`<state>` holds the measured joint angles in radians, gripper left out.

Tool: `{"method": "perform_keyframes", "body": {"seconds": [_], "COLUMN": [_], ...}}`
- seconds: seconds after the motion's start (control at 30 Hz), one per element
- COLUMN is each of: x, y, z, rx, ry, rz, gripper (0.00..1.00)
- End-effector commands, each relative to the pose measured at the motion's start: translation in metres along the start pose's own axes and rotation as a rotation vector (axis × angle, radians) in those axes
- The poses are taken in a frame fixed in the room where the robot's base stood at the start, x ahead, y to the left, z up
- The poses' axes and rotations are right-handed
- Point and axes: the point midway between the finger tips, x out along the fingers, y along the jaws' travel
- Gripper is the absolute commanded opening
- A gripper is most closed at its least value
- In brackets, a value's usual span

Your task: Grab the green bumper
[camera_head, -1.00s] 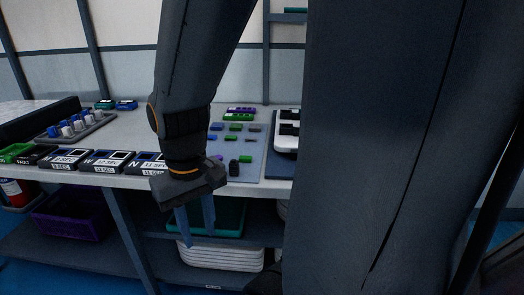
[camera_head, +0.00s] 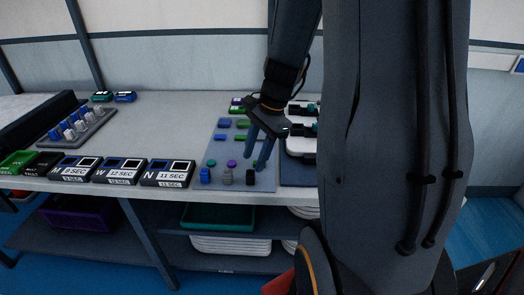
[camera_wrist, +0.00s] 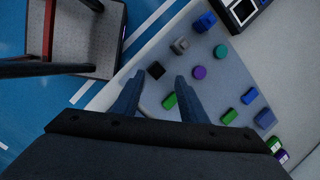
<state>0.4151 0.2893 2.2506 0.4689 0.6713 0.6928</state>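Small green pieces lie on a grey-blue mat (camera_head: 215,151) on the table; I cannot tell for certain which one is the green bumper. In the wrist view, one green piece (camera_wrist: 170,101) shows between my fingers, close to the right finger. Another green piece (camera_wrist: 229,116) lies further right, near blue pieces (camera_wrist: 249,95). My gripper (camera_head: 260,165) is open and empty, its fingers pointing down over the mat's front right part. It also shows in the wrist view (camera_wrist: 159,77). The fingers partly hide the mat in the head view.
A black piece (camera_wrist: 156,70), a grey piece (camera_wrist: 180,45) and a blue piece (camera_wrist: 205,20) stand along the mat's front edge. A purple round piece (camera_wrist: 199,72) and a teal one (camera_wrist: 220,51) are behind them. Labelled timer boxes (camera_head: 119,171) line the table edge at left.

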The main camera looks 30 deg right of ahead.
Motion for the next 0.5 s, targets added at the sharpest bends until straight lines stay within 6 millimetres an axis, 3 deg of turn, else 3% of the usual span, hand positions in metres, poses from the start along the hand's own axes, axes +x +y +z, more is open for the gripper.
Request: {"method": "perform_keyframes", "body": {"seconds": [0.03, 0.2, 0.33, 0.5], "x": [-0.013, -0.026, -0.029, -0.021], "y": [-0.004, -0.02, -0.026, -0.029], "z": [-0.011, -0.046, -0.062, -0.068], "rx": [0.121, 0.467, 0.612, 0.669], "ry": [-0.015, -0.06, -0.081, -0.091], "rz": [-0.016, -0.07, -0.091, -0.098], "gripper": [0.39, 0.39, 0.39, 0.39]}}
